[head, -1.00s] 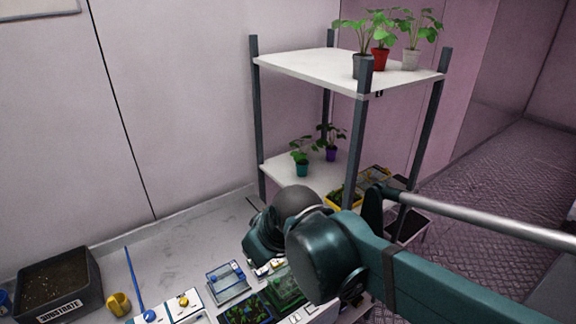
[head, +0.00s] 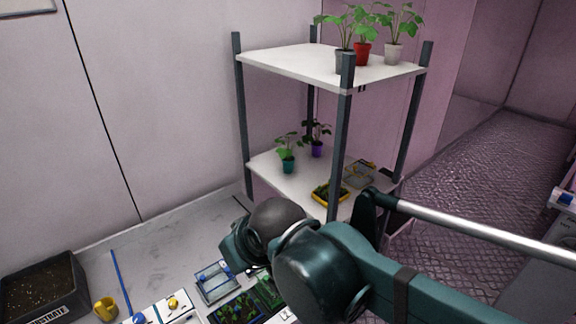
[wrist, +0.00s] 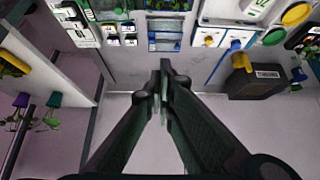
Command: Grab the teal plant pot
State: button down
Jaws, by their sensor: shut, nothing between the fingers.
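The teal plant pot (head: 288,167) stands upright on the lower shelf of the rack in the head view, with a green leafy plant in it. It also shows at the left of the wrist view (wrist: 53,101). My gripper (wrist: 165,68) is shut and empty in the wrist view, its fingertips together, pointing towards the workbench and wall. It is well apart from the pot, which lies to the left of the fingers there. In the head view my arm hides the gripper's fingers.
A purple pot (head: 317,150) stands close beside the teal one. A yellow tray (head: 330,193) sits on the same shelf (head: 290,200). Dark rack posts (head: 339,150) and the upper shelf (head: 290,60) bound the space. A substrate box (head: 45,285) and a yellow mug (head: 105,309) stand at left.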

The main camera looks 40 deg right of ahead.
jog(key=c, duration=3.2)
grip_release()
jog(key=o, duration=1.6)
